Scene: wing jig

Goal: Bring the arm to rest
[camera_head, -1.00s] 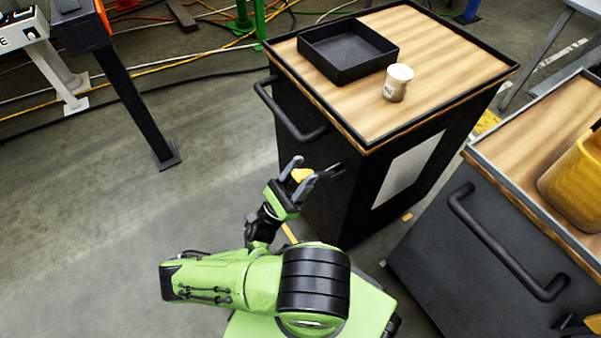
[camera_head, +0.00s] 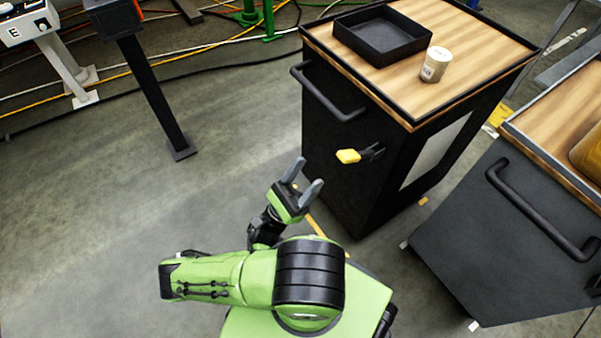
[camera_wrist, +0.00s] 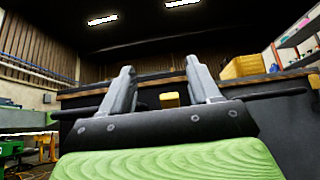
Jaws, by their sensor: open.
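My gripper (camera_head: 302,180) is open and empty in the head view, raised in front of the near side of a black cart (camera_head: 335,165). Its two grey fingers stand apart, and floor shows around them. My green arm is folded low in front of my base. In the wrist view my gripper (camera_wrist: 162,92) also shows open, with its fingers pointing up and away. A small yellow-handled item (camera_head: 349,156) sits against the cart's side, to the right of the fingers and apart from them. Between the fingers in the wrist view a yellow patch (camera_wrist: 169,99) shows.
The cart's wooden top holds a black tray (camera_head: 382,38) and a labelled white cup (camera_head: 436,65). A bar handle (camera_head: 325,95) juts from the cart. A second cart (camera_head: 500,240) with a handle stands at right. Cables cross the back.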

